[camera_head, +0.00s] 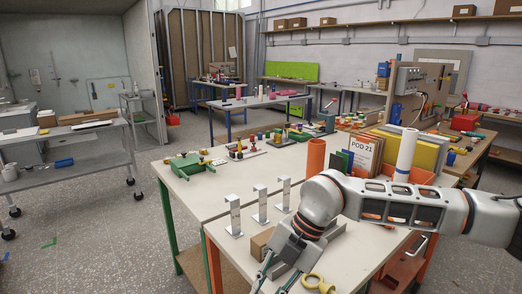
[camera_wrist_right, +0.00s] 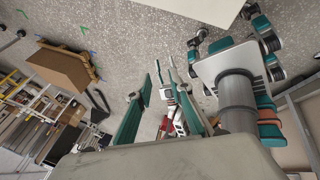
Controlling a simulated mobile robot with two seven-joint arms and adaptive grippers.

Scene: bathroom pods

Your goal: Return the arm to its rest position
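My right arm comes in from the right in the head view, bent over the near white table (camera_head: 224,222). Its right gripper (camera_head: 272,284) points down near the table's front edge, cut off by the bottom of the picture. My left gripper is not seen in the head view.
Metal hooks on stands (camera_head: 234,216), a cardboard box (camera_head: 262,242) and a yellow ring-shaped piece (camera_head: 318,284) are close to the right gripper. An orange cylinder (camera_head: 316,157) and a white roll (camera_head: 405,154) stand behind the arm. Open floor (camera_head: 95,225) lies left.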

